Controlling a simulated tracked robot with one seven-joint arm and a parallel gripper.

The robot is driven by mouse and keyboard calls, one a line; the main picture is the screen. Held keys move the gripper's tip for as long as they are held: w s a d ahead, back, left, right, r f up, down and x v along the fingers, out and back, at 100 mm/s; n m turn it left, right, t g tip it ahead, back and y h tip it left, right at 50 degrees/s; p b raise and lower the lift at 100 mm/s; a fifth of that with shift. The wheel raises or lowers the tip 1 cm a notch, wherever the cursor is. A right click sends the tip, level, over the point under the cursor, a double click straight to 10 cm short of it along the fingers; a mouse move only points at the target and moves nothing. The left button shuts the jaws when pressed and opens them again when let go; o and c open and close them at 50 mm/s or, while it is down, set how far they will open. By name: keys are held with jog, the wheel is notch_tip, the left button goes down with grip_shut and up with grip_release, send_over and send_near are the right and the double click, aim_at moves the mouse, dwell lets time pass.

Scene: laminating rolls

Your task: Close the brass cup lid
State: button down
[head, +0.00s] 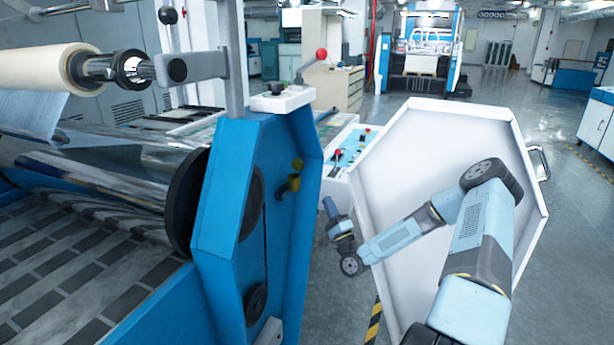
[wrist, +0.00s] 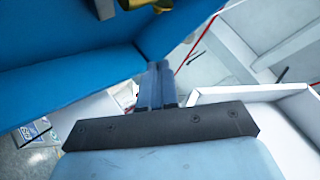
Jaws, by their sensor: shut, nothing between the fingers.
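The small brass cup (head: 294,183) sticks out from the blue side frame of the machine. A darker brass piece, which looks like its lid (head: 297,165), stands up above it, apparently raised; it is too small to tell its exact angle. My gripper (head: 328,204) is to the right of the cup and a little lower, apart from it. In the wrist view my gripper (wrist: 160,68) has its fingers together and empty. Part of the brass cup (wrist: 148,4) shows at the top edge there, cut off by the picture, so its lid cannot be made out.
The blue side frame (head: 225,200) stands close left of my gripper. A white open door panel (head: 420,140) stands behind and right of my arm. A control panel (head: 352,148) with buttons lies behind. Rollers (head: 90,180) are at left. Open floor (head: 570,250) is at right.

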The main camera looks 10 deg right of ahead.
aim_at(299, 164)
jog(key=s+a+x, duration=0.1)
jog(key=a+x, duration=0.1)
jog(key=x, duration=1.1)
jog(key=shift+a, duration=0.35)
